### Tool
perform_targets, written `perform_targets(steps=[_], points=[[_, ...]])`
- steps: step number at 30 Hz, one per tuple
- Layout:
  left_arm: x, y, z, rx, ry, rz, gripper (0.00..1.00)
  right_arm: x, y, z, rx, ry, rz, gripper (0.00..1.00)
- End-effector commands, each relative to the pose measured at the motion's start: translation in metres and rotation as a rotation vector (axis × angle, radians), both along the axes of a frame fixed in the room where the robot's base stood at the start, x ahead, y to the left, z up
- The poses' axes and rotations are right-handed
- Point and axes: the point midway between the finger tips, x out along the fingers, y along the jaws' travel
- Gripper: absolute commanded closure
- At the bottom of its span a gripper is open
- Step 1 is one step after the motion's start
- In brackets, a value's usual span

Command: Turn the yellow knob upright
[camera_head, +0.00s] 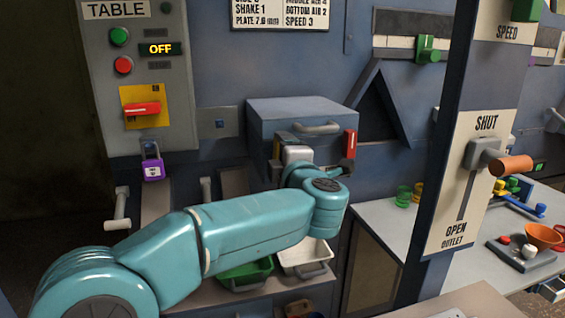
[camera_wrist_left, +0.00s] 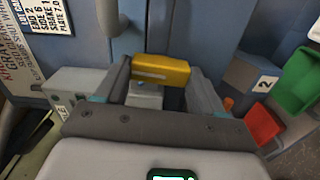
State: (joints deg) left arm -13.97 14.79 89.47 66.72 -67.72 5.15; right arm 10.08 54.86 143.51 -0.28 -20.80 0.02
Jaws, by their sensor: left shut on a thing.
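The yellow knob (camera_wrist_left: 161,70) is a block lying across the wrist view, its right end slightly lower than its left. My left gripper (camera_wrist_left: 160,75) has a dark finger at each end of it and is shut on it. In the head view my left gripper (camera_head: 286,145) is at the front of a blue-grey box, at the end of my teal arm. The knob's mount is mostly hidden behind the knob and gripper. My right gripper is not in view.
The box (camera_head: 300,110) has a grey handle (camera_head: 317,128) and a red part (camera_head: 349,143) near my gripper. A control panel (camera_head: 177,100) stands left; a post with a lever (camera_head: 483,152) stands right. Green (camera_head: 246,274) and white (camera_head: 305,257) trays lie below my arm.

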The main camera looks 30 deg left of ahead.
Motion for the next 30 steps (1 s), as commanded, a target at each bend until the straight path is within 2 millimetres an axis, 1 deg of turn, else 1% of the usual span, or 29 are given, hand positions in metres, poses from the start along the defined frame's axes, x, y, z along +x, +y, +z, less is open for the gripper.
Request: perform_targets(steps=[1,7,23,24,25,26,30], points=[[0.0004,-0.0009,-0.0031,-0.013,-0.012,-0.002,0.62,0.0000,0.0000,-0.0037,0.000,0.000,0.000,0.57],[0.0005,-0.0009,-0.0021,-0.049,-0.053,-0.002,0.62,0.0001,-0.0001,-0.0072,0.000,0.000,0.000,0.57],[0.0005,-0.0010,-0.0014,-0.062,-0.067,-0.002,0.62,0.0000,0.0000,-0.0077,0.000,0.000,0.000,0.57],[0.0005,-0.0010,-0.0014,-0.062,-0.067,-0.002,0.19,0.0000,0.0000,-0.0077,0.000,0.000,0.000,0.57],[0.0004,-0.0009,-0.0013,-0.061,-0.067,-0.002,0.09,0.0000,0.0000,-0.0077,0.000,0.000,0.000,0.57],[0.0004,-0.0009,-0.0012,-0.061,-0.067,-0.002,0.06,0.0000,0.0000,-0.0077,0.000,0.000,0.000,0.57],[0.0002,-0.0006,-0.0006,-0.060,-0.067,-0.001,0.06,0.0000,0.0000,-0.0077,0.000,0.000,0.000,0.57]])
